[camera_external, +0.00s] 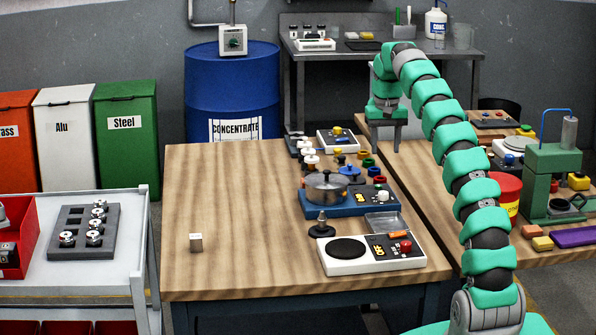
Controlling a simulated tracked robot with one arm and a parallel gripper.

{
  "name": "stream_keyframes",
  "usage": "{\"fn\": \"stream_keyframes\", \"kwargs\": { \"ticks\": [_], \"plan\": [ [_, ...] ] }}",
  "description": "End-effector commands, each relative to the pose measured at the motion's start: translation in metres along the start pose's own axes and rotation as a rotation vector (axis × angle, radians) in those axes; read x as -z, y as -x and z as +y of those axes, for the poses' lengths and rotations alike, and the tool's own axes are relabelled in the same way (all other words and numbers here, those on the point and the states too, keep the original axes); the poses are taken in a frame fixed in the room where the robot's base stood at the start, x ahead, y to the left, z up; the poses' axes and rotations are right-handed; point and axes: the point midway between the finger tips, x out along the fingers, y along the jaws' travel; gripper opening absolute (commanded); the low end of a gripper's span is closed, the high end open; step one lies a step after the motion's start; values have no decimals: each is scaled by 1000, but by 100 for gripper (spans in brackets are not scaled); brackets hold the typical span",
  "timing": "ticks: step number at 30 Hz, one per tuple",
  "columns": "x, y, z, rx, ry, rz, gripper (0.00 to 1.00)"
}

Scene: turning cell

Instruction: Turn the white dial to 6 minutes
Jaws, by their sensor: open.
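A small white round knob (380,180) sits on the right end of a blue hot plate (345,208), which carries a steel pot. It may be the white dial; its markings are too small to read. A grey-white box with a round dial face (233,42) also hangs on a pipe above the blue drum. My gripper (384,145) points down over the back right of the wooden table, with its two fingers apart and nothing visible between them. It is behind the white knob in the picture and apart from it.
Several small knobs and rings crowd the area behind the pot (327,187).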

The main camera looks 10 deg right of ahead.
Motion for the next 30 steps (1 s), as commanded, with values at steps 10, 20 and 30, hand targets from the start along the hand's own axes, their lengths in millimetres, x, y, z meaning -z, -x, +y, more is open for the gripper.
{"fn": "stream_keyframes", "kwargs": {
  "ticks": [10, 20, 30],
  "plan": [
    [-1, -38, 0, 0, -1, -3, 47],
    [-2, -92, 1, -1, -1, -5, 47],
    [-1, -130, 0, 0, 0, -2, 47]
  ]
}}
